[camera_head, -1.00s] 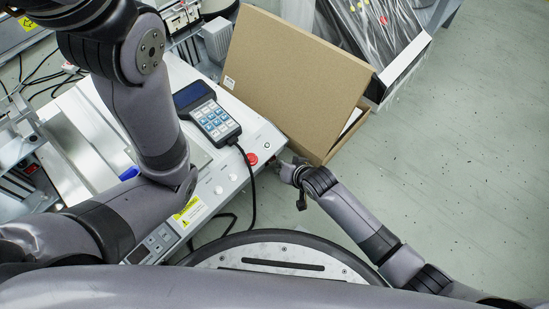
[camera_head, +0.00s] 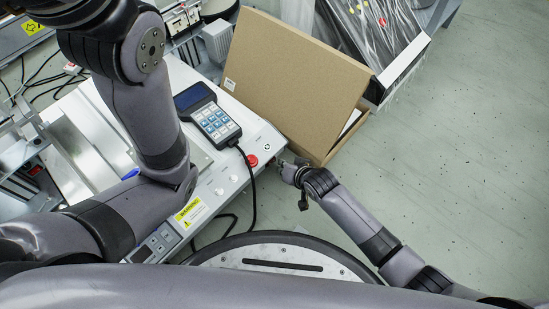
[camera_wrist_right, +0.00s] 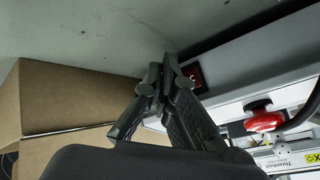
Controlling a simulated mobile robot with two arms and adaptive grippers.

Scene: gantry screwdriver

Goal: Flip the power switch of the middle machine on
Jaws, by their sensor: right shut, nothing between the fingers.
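The middle machine (camera_head: 236,172) is a white benchtop unit with knobs and a red button on its front panel. Its power switch (camera_wrist_right: 193,77) shows in the right wrist view as a dark rocker with red on it, in the machine's grey side. Its on or off position cannot be read. My right gripper (camera_wrist_right: 168,74) is shut and empty, its fingertips right beside the switch; I cannot tell whether they touch it. In the head view this gripper (camera_head: 282,168) is at the machine's right front corner, and the switch is hidden. My left gripper is out of sight.
The red button (camera_head: 252,160) is close to my right gripper; it also shows in the wrist view (camera_wrist_right: 265,118). A handheld keypad (camera_head: 214,119) with a black cable lies on the machine. An open cardboard box (camera_head: 290,75) stands just behind. The floor at right is clear.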

